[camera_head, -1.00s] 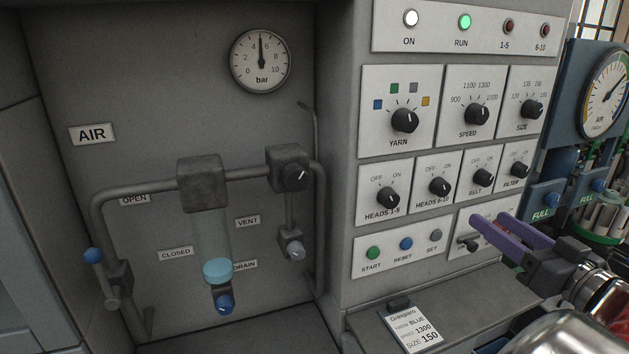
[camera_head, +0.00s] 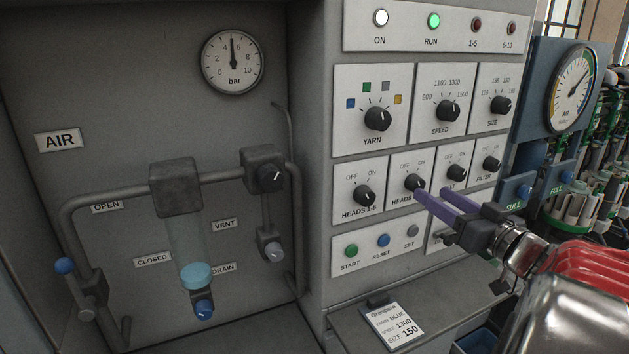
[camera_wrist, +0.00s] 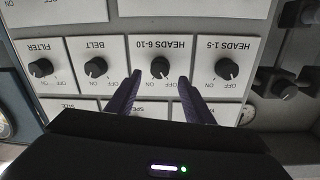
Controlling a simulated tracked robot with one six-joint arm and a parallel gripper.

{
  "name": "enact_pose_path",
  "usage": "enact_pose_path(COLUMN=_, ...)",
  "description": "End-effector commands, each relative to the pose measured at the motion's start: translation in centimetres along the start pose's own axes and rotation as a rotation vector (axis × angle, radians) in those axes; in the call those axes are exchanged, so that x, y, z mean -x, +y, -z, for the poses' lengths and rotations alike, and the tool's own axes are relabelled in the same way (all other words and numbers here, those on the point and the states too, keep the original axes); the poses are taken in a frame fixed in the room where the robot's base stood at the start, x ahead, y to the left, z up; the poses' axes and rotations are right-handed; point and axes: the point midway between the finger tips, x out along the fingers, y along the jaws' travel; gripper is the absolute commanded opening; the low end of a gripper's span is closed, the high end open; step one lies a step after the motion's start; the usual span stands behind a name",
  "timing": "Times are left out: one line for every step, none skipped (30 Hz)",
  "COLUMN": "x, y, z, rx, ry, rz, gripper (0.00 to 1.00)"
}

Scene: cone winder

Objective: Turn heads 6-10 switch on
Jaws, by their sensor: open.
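The HEADS 6-10 switch (camera_head: 414,183) is a black round knob on a white plate, between HEADS 1-5 and BELT. In the upside-down wrist view, the knob (camera_wrist: 160,67) lies midway between my fingertips. I cannot tell clearly whether its pointer is at OFF or ON. My gripper (camera_head: 431,191) has purple fingers, open and empty, pointing at this plate. In the head view the fingers cover part of the HEADS 6-10 label and the plates beside it. They seem just short of the knob, with no visible contact. The 6-10 lamp (camera_head: 510,29) is dark red.
The HEADS 1-5 knob (camera_head: 363,195) and BELT knob (camera_head: 455,173) sit close on either side. START (camera_head: 351,251), RESET and SET buttons lie below. A ledge with an order card (camera_head: 391,326) juts out underneath. The ON and RUN (camera_head: 433,20) lamps are lit.

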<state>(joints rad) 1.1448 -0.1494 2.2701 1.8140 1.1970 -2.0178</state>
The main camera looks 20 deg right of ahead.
Motion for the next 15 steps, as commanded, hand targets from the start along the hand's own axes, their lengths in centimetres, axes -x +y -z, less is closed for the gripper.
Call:
enact_pose_path(x=-0.7, y=0.0, z=0.0, rx=0.0, ry=-0.001, rz=0.002, gripper=0.47)
enact_pose_path(x=-1.0, y=-0.1, z=0.0, rx=0.0, ry=-0.001, rz=0.003, gripper=0.47)
enact_pose_path(x=-1.5, y=-0.1, z=0.0, rx=-0.001, ry=0.0, rz=0.003, gripper=0.47)
enact_pose_path(x=-1.9, y=0.0, z=0.0, rx=-0.001, ry=-0.001, rz=0.002, gripper=0.47)
enact_pose_path(x=-2.2, y=0.0, z=-0.1, rx=-0.002, ry=-0.001, rz=0.002, gripper=0.47)
enact_pose_path(x=-2.7, y=-0.1, z=-0.1, rx=-0.001, ry=-0.001, rz=0.003, gripper=0.47)
enact_pose_path(x=-3.0, y=-0.1, z=0.0, rx=-0.001, ry=-0.001, rz=0.003, gripper=0.47)
enact_pose_path(x=-3.4, y=0.0, z=0.0, rx=-0.001, ry=0.0, rz=0.002, gripper=0.47)
enact_pose_path(x=-3.8, y=0.0, z=0.0, rx=-0.001, ry=0.0, rz=0.001, gripper=0.47)
enact_pose_path(x=-4.1, y=0.0, z=0.0, rx=-0.001, ry=-0.001, rz=0.001, gripper=0.47)
enact_pose_path(x=-4.4, y=0.0, z=0.0, rx=-0.001, ry=-0.001, rz=0.001, gripper=0.47)
enact_pose_path(x=-4.7, y=0.0, z=-0.1, rx=0.0, ry=-0.001, rz=0.001, gripper=0.47)
enact_pose_path(x=-4.9, y=0.0, z=0.0, rx=0.0, ry=-0.001, rz=0.001, gripper=0.47)
enact_pose_path(x=-5.0, y=0.0, z=0.0, rx=0.0, ry=-0.001, rz=0.0, gripper=0.47)
enact_pose_path(x=-5.2, y=0.1, z=0.0, rx=0.0, ry=0.0, rz=-0.001, gripper=0.47)
